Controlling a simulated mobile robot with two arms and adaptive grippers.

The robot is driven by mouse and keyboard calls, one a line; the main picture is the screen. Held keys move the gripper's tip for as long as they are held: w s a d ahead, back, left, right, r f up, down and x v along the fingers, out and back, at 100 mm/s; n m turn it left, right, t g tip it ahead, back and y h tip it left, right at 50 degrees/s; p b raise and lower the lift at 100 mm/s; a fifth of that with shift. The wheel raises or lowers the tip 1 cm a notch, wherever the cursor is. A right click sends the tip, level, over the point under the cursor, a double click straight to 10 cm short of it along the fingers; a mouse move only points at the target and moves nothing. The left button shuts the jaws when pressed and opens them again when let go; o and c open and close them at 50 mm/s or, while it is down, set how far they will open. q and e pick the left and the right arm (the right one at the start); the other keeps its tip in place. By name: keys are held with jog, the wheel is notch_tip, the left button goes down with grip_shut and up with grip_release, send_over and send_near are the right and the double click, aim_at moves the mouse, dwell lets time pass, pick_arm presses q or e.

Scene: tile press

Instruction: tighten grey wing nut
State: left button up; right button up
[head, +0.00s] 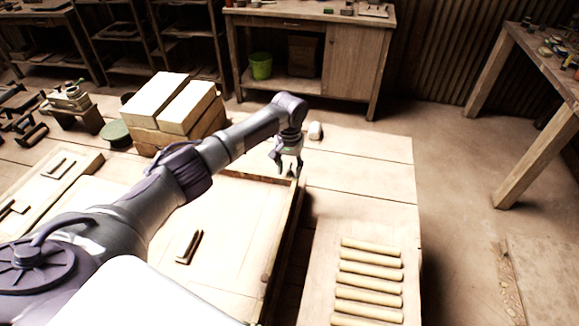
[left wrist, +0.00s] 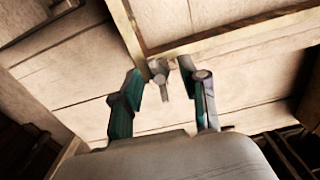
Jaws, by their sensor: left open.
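My left gripper (head: 286,170) is at the far right corner of the wooden frame (head: 284,250), fingers pointing down. In the left wrist view the two fingers of my left gripper (left wrist: 163,80) are spread apart. The grey wing nut (left wrist: 159,69) shows between the fingertips, at the corner of the frame. I cannot tell whether either finger touches it. In the head view the nut is too small and too close behind the fingers to make out. My right gripper is not in view.
Several wooden rods (head: 371,272) lie on the table right of the frame. Pale blocks (head: 187,108) stand behind my left arm, beside a green round tin (head: 115,133). A small white object (head: 315,131) sits beyond the gripper. The table's back right (head: 370,170) is clear.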

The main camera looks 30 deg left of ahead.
pick_arm(q)
grip_shut()
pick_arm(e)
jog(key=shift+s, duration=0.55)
pick_arm(q)
jog(key=shift+m, duration=0.4)
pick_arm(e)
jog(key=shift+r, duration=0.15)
pick_arm(q)
jog(key=shift+r+m+p, duration=0.1)
jog(key=shift+m+p, duration=0.55)
jog(key=shift+m, duration=0.35)
jog(key=m+p, duration=0.1)
jog(key=m, duration=0.3)
jog(key=shift+m, duration=0.3)
jog(key=m, duration=0.5)
jog(key=shift+w, duration=0.1)
jog(key=m, duration=0.5)
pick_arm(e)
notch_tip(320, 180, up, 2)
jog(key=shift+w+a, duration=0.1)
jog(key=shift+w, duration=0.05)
